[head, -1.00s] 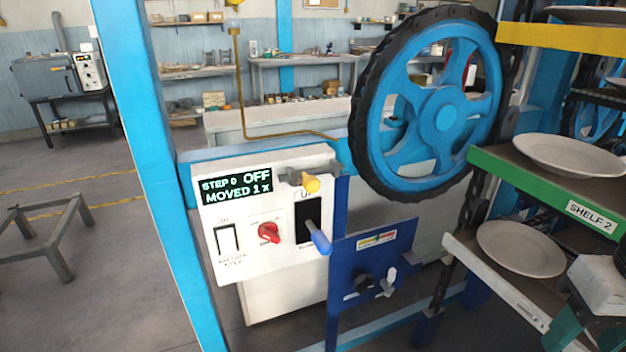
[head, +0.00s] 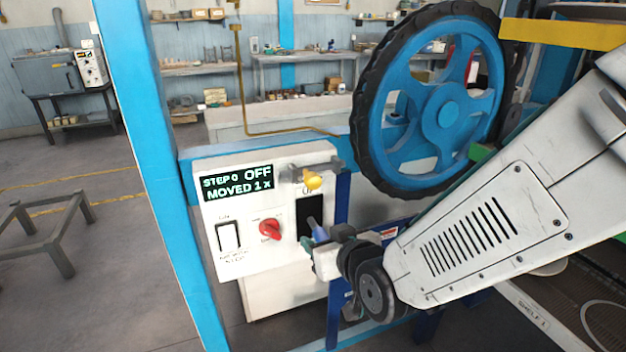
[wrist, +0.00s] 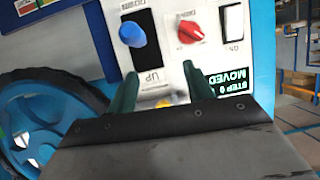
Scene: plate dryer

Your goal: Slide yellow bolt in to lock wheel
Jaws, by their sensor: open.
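The yellow bolt knob (head: 313,181) sits on a grey holder at the top right of the white control panel (head: 215,260), just left of the big blue wheel (head: 446,114) with a black toothed rim. My gripper (head: 312,243) is low in front of the panel, below the bolt, by the blue-handled lever. In the wrist view, my gripper (wrist: 158,78) is open, with two green fingers apart and nothing held. There the panel looks upside down. A little of the yellow knob (wrist: 165,103) shows between the fingers, mostly hidden by my gripper's body.
A blue-handled lever (wrist: 132,34) stands in a black slot, and a red knob (head: 270,230) and white switch (head: 228,237) are beside it. The display (head: 238,184) reads STEP 0 OFF, MOVED 1 X. A blue post (head: 150,150) stands left; a yellow-edged shelf (head: 565,35) is right.

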